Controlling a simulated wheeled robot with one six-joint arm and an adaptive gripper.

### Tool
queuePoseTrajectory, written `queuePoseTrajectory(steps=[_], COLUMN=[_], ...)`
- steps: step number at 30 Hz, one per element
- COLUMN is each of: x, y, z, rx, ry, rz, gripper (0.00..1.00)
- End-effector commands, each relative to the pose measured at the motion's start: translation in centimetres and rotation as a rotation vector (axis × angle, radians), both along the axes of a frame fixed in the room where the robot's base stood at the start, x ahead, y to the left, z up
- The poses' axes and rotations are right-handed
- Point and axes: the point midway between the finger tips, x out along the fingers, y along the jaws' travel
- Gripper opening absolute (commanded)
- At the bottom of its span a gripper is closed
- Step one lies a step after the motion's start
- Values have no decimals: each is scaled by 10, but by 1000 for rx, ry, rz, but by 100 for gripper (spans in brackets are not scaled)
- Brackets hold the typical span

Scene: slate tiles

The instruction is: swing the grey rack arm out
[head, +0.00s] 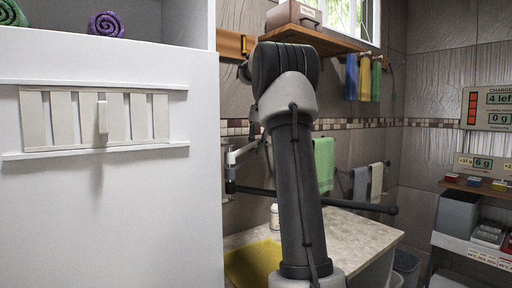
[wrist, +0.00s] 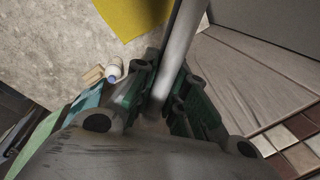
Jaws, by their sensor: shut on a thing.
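The grey rack arm (head: 350,202) is a long dark bar in the head view. It runs from a wall bracket (head: 230,180) at the left, behind my arm, to a rounded end at the right. In the wrist view the rack arm (wrist: 182,42) comes down from the top edge between the fingers. My gripper (wrist: 162,95) is shut on it, with a dark green finger on each side.
A counter (head: 345,228) with a yellow cloth (head: 252,262) and a white bottle (head: 275,214) lies below the bar. Towels (head: 376,182) hang on the wall behind. A white cabinet (head: 110,220) stands close at left, and a shelf unit (head: 470,252) stands at right.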

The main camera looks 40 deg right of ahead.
Motion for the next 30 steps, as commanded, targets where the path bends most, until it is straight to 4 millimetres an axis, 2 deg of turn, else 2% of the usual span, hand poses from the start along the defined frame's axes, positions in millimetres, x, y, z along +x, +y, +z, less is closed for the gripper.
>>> queuePoseTrajectory(steps=[8, 14, 20, 30], x=[-5, -25, -65, -156], y=[-4, -18, -41, -67], z=[0, 1, 1, 1], rx=[1, 0, 0, -2], ry=[0, 0, 0, -1], rz=[-19, -99, -249, -564], gripper=[0, 0, 0, 0])
